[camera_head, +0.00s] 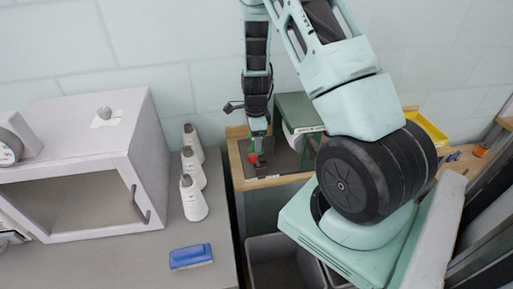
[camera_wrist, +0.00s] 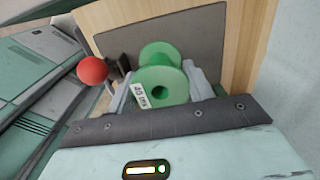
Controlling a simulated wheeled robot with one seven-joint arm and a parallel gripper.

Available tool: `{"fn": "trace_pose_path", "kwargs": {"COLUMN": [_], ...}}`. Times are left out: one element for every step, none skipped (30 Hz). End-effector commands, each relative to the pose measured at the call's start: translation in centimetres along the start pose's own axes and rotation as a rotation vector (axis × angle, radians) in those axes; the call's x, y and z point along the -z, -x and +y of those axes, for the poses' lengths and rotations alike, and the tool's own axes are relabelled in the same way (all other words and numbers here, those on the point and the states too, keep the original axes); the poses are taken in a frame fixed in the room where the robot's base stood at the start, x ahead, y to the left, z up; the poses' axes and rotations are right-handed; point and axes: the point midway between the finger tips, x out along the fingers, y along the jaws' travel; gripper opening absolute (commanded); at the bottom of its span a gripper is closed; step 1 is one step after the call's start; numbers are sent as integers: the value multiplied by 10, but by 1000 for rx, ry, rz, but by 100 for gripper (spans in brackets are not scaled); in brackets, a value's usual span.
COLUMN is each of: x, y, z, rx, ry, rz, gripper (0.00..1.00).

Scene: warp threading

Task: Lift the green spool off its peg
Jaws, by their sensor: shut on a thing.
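The green spool (camera_wrist: 160,83) shows in the wrist view, with two round flanges, a dark centre hole and a small white printed label. My gripper (camera_wrist: 158,72) is shut on it, with one pale finger on each side. In the head view, my gripper (camera_head: 257,145) points down over the wooden table, and I cannot make out the spool there. The peg is not clearly visible, so I cannot tell whether the spool is still around it. A red ball (camera_wrist: 92,70) on a dark bracket is close to the left finger.
A grey mat (camera_wrist: 205,45) lies on the wooden table (camera_head: 240,181). A green box (camera_head: 295,107) stands right of my gripper. White cones (camera_head: 193,198) and a blue sponge (camera_head: 191,256) are on the left counter. A grey bin (camera_head: 285,250) is below the table.

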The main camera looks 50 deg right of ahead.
Motion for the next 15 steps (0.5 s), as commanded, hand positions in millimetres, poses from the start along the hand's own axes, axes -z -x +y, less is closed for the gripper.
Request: {"fn": "trace_pose_path", "kwargs": {"x": [0, 0, 0, 0, 0, 0, 0, 0, 0, 0, 0, 0, 0, 0, 0], "y": [7, 9, 11, 13, 15, 18, 20, 22, 25, 27, 28, 31, 33, 35, 38], "z": [0, 0, 0, 0, 0, 0, 0, 0, 0, 0, 0, 0, 0, 0, 0], "rx": [0, 0, 0, 0, 0, 0, 0, 0, 0, 0, 0, 0, 0, 0, 0], "ry": [0, 0, 1, 1, 1, 1, 1, 1, 1, 1, 1, 0, 0, 0, 0], "rz": [0, 0, 0, 0, 0, 0, 0, 0, 0, 0, 0, 0, 0, 0, 0], "gripper": [32, 32, 32, 32, 32, 32, 32, 32, 32, 32, 32, 32, 32, 32, 32]}}
